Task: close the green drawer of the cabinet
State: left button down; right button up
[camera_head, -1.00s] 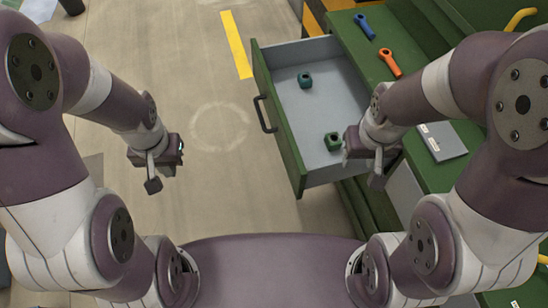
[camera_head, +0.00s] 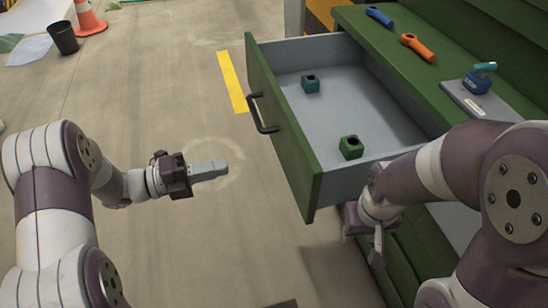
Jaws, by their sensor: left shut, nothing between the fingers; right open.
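The green drawer (camera_head: 283,130) of the green cabinet (camera_head: 450,65) is pulled far out to the left. It has a dark handle (camera_head: 262,114) on its front and a grey inside. Two small green blocks with holes, one farther back (camera_head: 310,84) and one nearer (camera_head: 351,147), lie in it. My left gripper (camera_head: 212,170) is shut and empty, left of the drawer front and apart from it, pointing right. My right gripper (camera_head: 374,245) is open beside the drawer's near side, below its rim. Whether it touches the drawer I cannot tell.
On the cabinet top lie a blue tool (camera_head: 380,16), an orange tool (camera_head: 417,46) and a grey plate (camera_head: 478,102) with a blue-green item. A traffic cone (camera_head: 88,17) and a black bin (camera_head: 63,38) stand at the far left.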

aim_at(288, 153)
pick_arm(q)
jog(key=b+x, duration=0.2)
jog(key=x, duration=1.1)
jog(key=shift+w+d+b, duration=0.1)
jog(key=shift+d+b, duration=0.05)
jog(key=shift+b, duration=0.25)
pick_arm(e)
notch_tip(288, 153, down, 3)
jog(key=shift+f, duration=0.1)
